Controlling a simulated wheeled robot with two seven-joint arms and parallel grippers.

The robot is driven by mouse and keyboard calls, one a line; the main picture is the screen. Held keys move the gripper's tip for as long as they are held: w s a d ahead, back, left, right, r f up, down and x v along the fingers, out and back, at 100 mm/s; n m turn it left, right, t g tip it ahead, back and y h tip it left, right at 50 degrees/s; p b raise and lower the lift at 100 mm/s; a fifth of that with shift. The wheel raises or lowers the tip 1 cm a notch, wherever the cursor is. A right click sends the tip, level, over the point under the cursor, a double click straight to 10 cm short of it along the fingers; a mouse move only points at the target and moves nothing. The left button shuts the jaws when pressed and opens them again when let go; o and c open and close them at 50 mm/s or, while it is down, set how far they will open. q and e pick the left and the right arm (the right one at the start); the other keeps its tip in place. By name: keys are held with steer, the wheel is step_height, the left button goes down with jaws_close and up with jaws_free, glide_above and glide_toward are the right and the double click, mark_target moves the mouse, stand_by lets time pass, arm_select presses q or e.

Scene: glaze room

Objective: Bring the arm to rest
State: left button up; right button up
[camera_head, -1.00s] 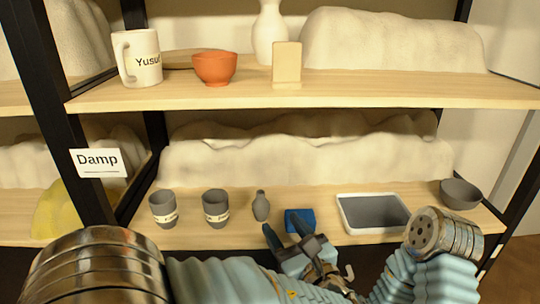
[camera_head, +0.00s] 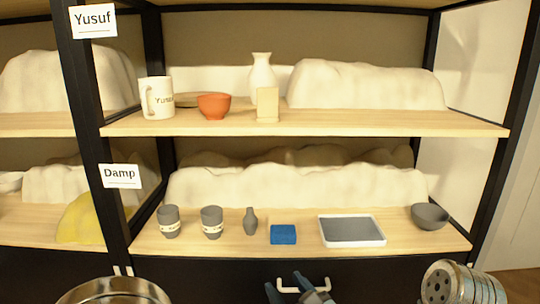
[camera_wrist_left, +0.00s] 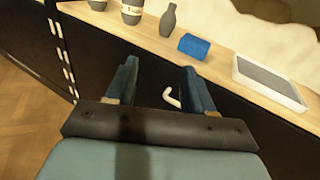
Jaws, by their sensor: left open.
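My left gripper (camera_head: 286,289) is at the bottom of the head view, below and in front of the lower shelf board. In the left wrist view its two blue fingers (camera_wrist_left: 160,88) stand apart with nothing between them. A white hook-shaped handle (camera_wrist_left: 171,97) on the dark front shows beyond the fingers. The gripper touches none of the shelf's objects that I can see. Most of the left arm is out of the head view. My right gripper is not in view.
The lower shelf (camera_head: 190,245) holds two grey cups (camera_head: 212,223), a grey vase (camera_head: 251,222), a blue block (camera_head: 283,235), a white-rimmed tray (camera_head: 352,243) and a grey bowl (camera_head: 430,216). The upper shelf (camera_head: 345,124) holds a mug (camera_head: 156,98) and an orange bowl (camera_head: 214,106). Floor (camera_head: 515,285) shows at right.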

arm_select(q)
steer(key=a+f+n+g+p, duration=0.25)
steer(key=a+f+g, duration=0.45)
steer(key=f, duration=0.7)
steer(key=s+a+f+n+g+h+p, duration=0.2)
steer(key=f+n, duration=0.7)
steer(key=n, duration=0.5)
steer(key=s+a+f+n+g+h+p, duration=0.3)
steer(key=s+f+n+g+h, duration=0.3)
steer(key=n, duration=0.8)
steer(key=s+a+f+h, duration=0.1)
steer(key=s+f+h, duration=0.2)
steer(key=s+f, duration=0.1)
steer(key=shift+s+a+f+p, duration=0.15)
steer(key=shift+s+a+p, duration=0.2)
steer(key=shift+s, duration=0.1)
